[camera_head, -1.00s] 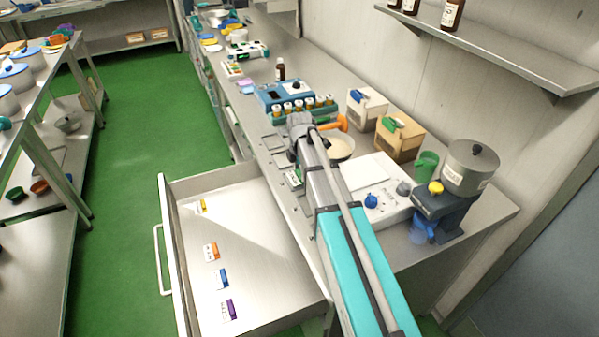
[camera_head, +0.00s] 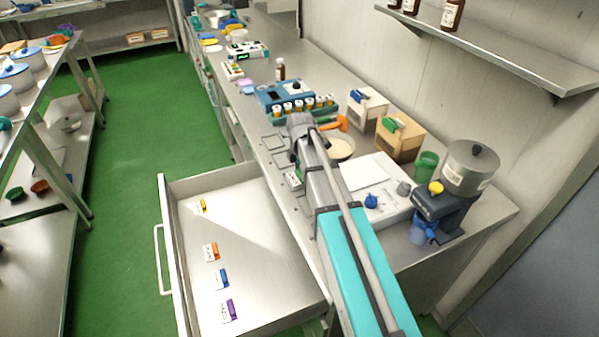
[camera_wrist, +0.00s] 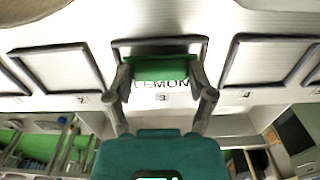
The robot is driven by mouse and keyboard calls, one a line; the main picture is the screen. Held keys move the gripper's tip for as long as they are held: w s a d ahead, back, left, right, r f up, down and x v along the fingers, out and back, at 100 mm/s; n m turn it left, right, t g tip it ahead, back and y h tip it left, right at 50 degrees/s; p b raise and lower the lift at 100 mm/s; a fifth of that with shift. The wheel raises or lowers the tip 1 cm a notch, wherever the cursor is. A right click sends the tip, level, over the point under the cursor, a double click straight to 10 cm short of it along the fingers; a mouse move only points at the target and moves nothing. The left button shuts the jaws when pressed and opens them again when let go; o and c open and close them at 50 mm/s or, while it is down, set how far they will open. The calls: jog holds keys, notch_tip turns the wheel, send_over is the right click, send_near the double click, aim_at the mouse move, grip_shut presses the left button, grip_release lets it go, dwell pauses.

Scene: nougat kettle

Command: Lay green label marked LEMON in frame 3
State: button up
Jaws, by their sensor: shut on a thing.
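The green label marked LEMON (camera_wrist: 160,70) is between the fingertips of my gripper (camera_wrist: 163,88), which is shut on it. In the wrist view, the label overlaps the near part of frame 3 (camera_wrist: 160,42), with the digit 3 just below the word. The frame's far bar and upper corners show; its near side is mostly hidden. I cannot tell whether the label touches the counter. In the head view, the green label (camera_head: 294,180) shows beside my arm, low over the counter; my fingertips are hard to make out there.
Frame 2 (camera_wrist: 58,47) and frame 4 (camera_wrist: 268,38) flank frame 3 and look empty. The open drawer (camera_head: 165,215) holds yellow, orange, blue and purple labels. A bowl (camera_head: 341,158), a white scale-like device (camera_head: 387,218) and a vial rack (camera_head: 306,116) stand nearby on the counter.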

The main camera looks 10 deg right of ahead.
jog(key=shift+f+b, duration=0.4)
dwell(1.0)
dwell(0.4)
jog(key=o, duration=0.8)
jog(key=shift+c, duration=0.2)
jog(key=shift+r, duration=0.1)
jog(key=shift+r+p, duration=3.45)
jog(key=shift+p, duration=0.05)
